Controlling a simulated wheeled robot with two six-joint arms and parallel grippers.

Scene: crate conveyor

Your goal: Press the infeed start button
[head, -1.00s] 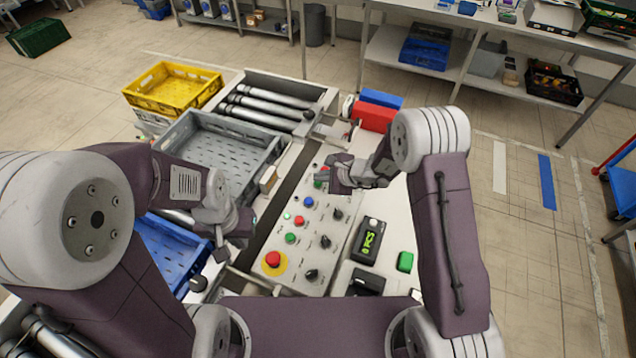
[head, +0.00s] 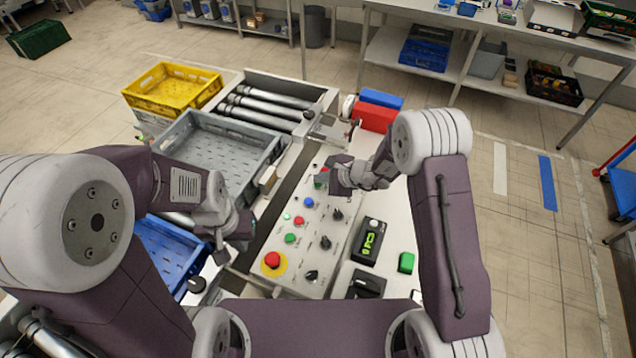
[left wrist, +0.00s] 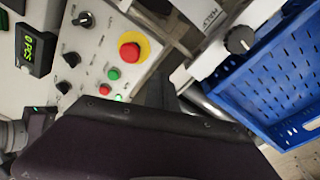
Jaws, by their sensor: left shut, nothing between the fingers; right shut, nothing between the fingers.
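The control panel (head: 268,243) carries several buttons and black knobs; its labels are too small to read. A green button (head: 290,238) and a red button (head: 299,221) sit mid-panel, near a small lit green lamp (head: 287,216) and a blue button (head: 308,202). The green button also shows in the left wrist view (left wrist: 113,74). My right gripper (head: 322,182) is shut and empty over the panel's far end, partly hiding red and green buttons there. My left gripper (head: 222,254) is shut and empty, left of the panel near the blue crate.
A red mushroom button (head: 272,260) on a yellow disc is at the panel's near end. A grey crate (head: 262,172) stands left, a blue crate (head: 165,255) nearer, a yellow crate (head: 172,88) behind. A counter display (head: 370,240) sits right of the panel.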

